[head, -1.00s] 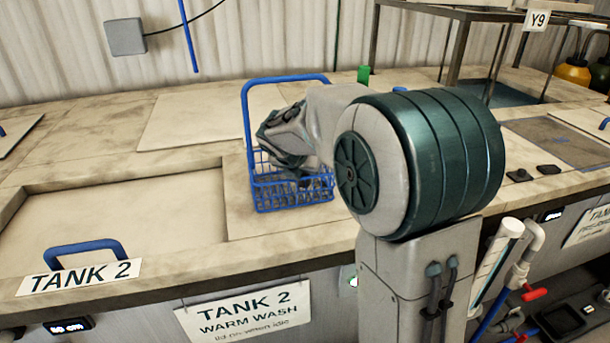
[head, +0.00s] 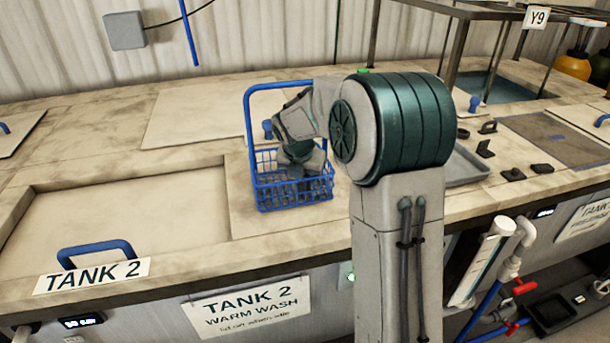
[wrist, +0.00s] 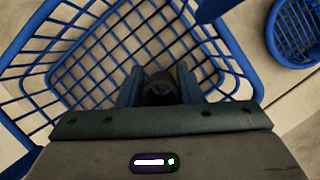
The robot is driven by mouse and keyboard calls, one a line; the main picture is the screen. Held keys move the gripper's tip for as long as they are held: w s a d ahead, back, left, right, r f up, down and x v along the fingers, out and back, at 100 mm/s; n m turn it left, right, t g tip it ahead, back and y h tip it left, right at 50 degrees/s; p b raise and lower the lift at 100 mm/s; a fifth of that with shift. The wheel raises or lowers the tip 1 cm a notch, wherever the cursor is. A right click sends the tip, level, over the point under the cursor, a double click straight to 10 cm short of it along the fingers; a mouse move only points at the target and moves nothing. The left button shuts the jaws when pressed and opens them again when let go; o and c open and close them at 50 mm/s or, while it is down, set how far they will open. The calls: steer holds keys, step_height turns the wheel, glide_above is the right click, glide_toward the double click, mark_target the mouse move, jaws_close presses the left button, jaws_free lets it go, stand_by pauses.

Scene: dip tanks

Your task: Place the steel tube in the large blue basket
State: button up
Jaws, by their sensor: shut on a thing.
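The large blue basket (head: 292,194) is a wire basket with a tall handle, standing on the bench right of the Tank 2 lid. My gripper (head: 298,168) points down into it from above. In the wrist view the basket's mesh (wrist: 110,45) spreads around and beneath my gripper (wrist: 160,82). The fingers are shut on the steel tube (wrist: 160,90), seen nearly end-on as a dark ring between them. The tube's lower end is hidden, so I cannot tell whether it touches the basket floor.
A smaller round blue basket (wrist: 298,28) stands beside the large one in the wrist view. A grey tray (head: 467,166) and several small black parts (head: 513,173) lie to the right. The large basket's handle (head: 278,85) rises next to my arm. The Tank 2 lid (head: 125,225) is clear.

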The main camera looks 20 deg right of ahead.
steer(key=o, duration=1)
steer(key=shift+r, duration=0.45)
steer(key=b+v, duration=0.1)
steer(key=v, duration=1)
steer(key=s+f+m+y, duration=0.1)
steer(key=s+f+m, duration=0.2)
steer(key=s+m, duration=1.1)
steer(key=s+a+f+m+y, duration=0.1)
steer(key=s+f+m, duration=0.2)
steer(key=s+m, duration=1.1)
steer(key=shift+m+y, duration=0.3)
steer(key=shift+m, duration=0.3)
